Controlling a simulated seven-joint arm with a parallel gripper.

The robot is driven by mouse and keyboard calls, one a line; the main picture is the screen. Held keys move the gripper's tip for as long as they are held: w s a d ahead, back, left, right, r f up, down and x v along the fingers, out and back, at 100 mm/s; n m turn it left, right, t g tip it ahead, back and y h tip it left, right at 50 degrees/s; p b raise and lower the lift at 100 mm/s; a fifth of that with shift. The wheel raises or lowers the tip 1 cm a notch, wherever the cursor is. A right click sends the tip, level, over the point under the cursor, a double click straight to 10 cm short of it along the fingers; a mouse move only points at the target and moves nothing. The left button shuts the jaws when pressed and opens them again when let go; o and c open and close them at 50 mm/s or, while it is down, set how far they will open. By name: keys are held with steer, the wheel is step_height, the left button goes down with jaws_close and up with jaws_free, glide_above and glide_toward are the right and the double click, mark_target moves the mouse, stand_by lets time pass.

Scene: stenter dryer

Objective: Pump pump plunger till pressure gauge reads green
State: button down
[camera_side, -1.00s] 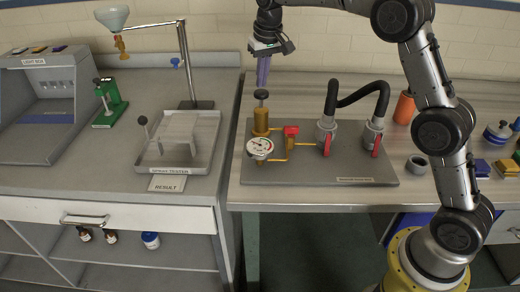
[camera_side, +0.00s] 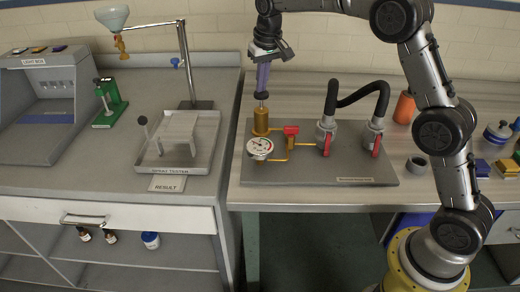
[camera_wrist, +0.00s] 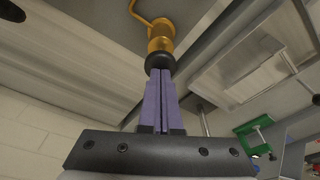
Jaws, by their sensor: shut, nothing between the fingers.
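The pump is a brass cylinder (camera_side: 261,121) standing upright on a grey base plate (camera_side: 330,167). Its plunger has a dark round knob (camera_side: 262,95) on a short rod above the cylinder. My gripper (camera_side: 262,88) points down with its purple fingers shut, tips at the top of the knob. In the wrist view the shut fingers (camera_wrist: 160,78) meet the black knob (camera_wrist: 160,62), with the brass cylinder (camera_wrist: 161,38) beyond. The pressure gauge (camera_side: 260,147) is a white round dial in front of the cylinder; its needle reading is too small to tell.
A red valve handle (camera_side: 291,130) sits on the brass pipe right of the pump. Two grey couplings with red levers and a black hose (camera_side: 358,96) stand further right. Left of a gap are the spray tester tray (camera_side: 178,160) and a metal stand (camera_side: 187,65).

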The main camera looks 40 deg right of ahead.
steer(key=shift+s+f, duration=0.1)
steer(key=shift+f, duration=1.25)
steer(key=shift+r, duration=0.1)
steer(key=shift+w+v, duration=0.2)
steer(key=shift+v, duration=0.8)
steer(key=shift+w+v, duration=0.2)
steer(key=shift+v, duration=0.8)
steer(key=shift+d+r, duration=0.1)
steer(key=shift+s+x, duration=0.2)
steer(key=shift+x, duration=0.85)
steer(key=shift+s+x, duration=0.25)
steer(key=shift+x, duration=0.8)
steer(key=shift+w, duration=0.1)
steer(key=shift+w+v, duration=0.2)
steer(key=shift+v, duration=0.8)
steer(key=shift+w+v, duration=0.2)
steer(key=shift+v, duration=0.8)
steer(key=shift+r, duration=0.15)
